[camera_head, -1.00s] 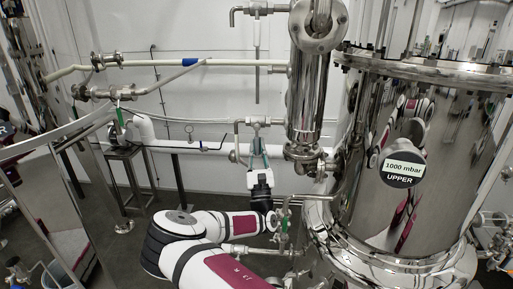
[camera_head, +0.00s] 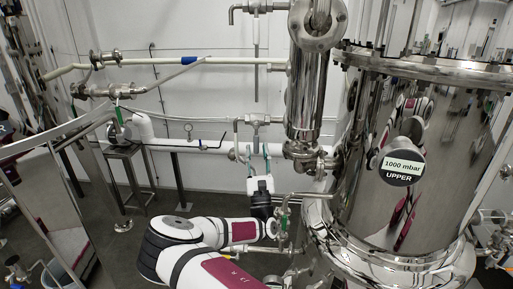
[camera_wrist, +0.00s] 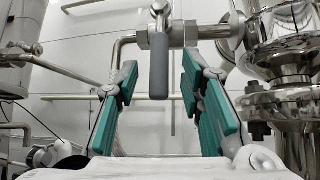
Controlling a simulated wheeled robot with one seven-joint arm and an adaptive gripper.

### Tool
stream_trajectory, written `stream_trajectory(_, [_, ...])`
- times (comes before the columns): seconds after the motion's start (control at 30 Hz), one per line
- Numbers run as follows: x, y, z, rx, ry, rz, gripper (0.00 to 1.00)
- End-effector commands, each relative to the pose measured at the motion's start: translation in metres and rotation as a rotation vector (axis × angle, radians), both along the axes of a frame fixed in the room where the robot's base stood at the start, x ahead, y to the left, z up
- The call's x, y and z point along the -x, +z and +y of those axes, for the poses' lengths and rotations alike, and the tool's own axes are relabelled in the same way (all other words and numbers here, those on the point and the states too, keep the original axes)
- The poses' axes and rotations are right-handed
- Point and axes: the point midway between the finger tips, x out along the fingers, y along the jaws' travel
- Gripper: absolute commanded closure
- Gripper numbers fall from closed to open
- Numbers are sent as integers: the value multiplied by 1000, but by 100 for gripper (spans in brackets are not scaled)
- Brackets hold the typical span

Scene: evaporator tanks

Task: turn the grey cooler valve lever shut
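The grey valve lever (camera_wrist: 159,66) hangs straight down from a metal valve on a pipe in the wrist view. My gripper (camera_wrist: 157,86) is open, with one teal finger on each side of the lever. The lever's lower end shows in the gap between the fingertips, apart from both; how deep it sits between them is hard to tell. In the head view my gripper (camera_head: 259,150) points up below the pipe fitting (camera_head: 258,121), left of the steel column. The lever is too small to make out there.
A large steel tank (camera_head: 420,150) stands right of my gripper, with a vertical steel column (camera_head: 306,95) beside it. A green-handled valve (camera_head: 283,222) is close to my wrist's right. A white horizontal pipe (camera_head: 180,146) runs behind.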

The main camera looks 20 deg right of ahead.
Motion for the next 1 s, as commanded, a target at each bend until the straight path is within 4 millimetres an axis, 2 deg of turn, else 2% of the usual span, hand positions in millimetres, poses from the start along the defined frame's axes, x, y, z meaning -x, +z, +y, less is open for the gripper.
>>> stream_trajectory(0.2, [32, -34, 6, 2, 0, 4, 64])
stream_trajectory(0.5, [62, -64, 12, 2, 1, 2, 64])
stream_trajectory(1.0, [67, -68, 12, 0, 1, 1, 64])
